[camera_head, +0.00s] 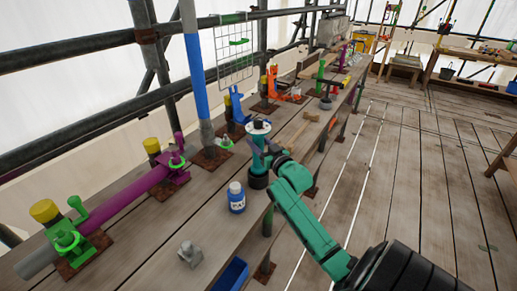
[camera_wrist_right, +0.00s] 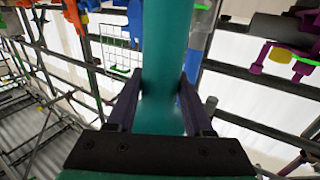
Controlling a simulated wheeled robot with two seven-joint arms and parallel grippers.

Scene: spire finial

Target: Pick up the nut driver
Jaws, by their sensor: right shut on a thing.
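A thick teal cylinder with a pale rim and dark top (camera_head: 258,128), which looks like the nut driver, stands upright near the bench's front edge. Its lower part is hidden behind my right gripper (camera_head: 262,154). In the right wrist view the smooth teal shaft (camera_wrist_right: 163,45) runs between the two dark fingers of my right gripper (camera_wrist_right: 161,85), one on each side and close against it. The gripper is shut on it. I cannot tell whether its bottom touches the bench. My left gripper is not in view.
A blue bottle with a white cap (camera_head: 236,197) stands close by on the plank bench (camera_head: 140,240). A grey metal fitting (camera_head: 190,254) lies nearer, with a blue bin (camera_head: 231,274) beside the edge. Purple and blue pipes with clamps line the back. The floor at right is open.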

